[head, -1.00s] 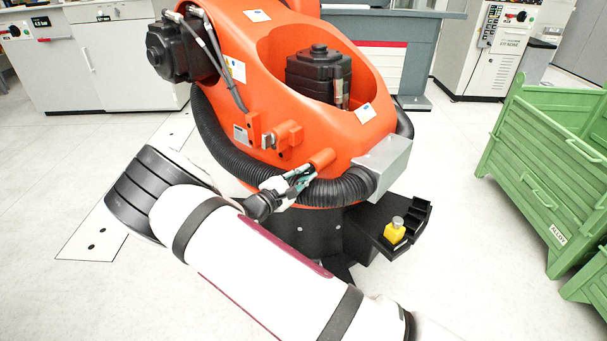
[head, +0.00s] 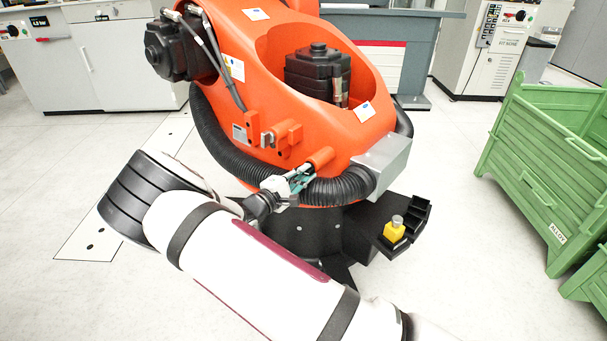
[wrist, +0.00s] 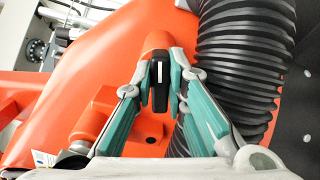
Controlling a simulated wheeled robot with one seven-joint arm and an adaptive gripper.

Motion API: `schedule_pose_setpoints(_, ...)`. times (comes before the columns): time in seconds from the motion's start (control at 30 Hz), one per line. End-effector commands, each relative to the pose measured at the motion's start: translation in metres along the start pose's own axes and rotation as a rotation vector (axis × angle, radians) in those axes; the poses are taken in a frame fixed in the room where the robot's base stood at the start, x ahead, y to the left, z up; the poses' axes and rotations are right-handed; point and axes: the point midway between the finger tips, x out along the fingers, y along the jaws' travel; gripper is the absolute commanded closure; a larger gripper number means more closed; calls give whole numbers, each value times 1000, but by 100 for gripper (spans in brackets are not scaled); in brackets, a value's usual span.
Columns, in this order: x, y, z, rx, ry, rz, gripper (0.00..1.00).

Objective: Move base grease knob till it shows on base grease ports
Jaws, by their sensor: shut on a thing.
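The knob (wrist: 160,82) is small and black with a white pointer line. It sits on the end of a round orange housing (wrist: 157,42) on the robot body. In the wrist view the line runs nearly up and down the picture. My gripper (wrist: 160,72) has its teal fingers on both sides of the knob, shut on it. In the head view my gripper (head: 300,181) is at the orange housing (head: 321,157), and the knob is hidden there. I cannot make out any port lettering near the knob.
A ribbed black hose (wrist: 240,65) runs close on the right of the fingers in the wrist view. An orange block (wrist: 97,125) lies lower left. In the head view, a yellow-and-grey button (head: 395,229) sits on a black bracket, and a green crate (head: 540,170) stands right.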

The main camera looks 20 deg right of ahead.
Motion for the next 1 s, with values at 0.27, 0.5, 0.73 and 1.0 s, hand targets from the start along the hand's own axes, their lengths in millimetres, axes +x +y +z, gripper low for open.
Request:
schedule_pose_setpoints(0.27, -1, -2, 0, -2, 1, -3, 67)
schedule_pose_setpoints(0.5, 0, -1, 0, -2, 1, -2, 67)
schedule_pose_setpoints(0.73, -13, -1, -1, -2, 3, -2, 67)
schedule_pose_setpoints(1.0, -53, -1, -1, -1, 3, -2, 67)
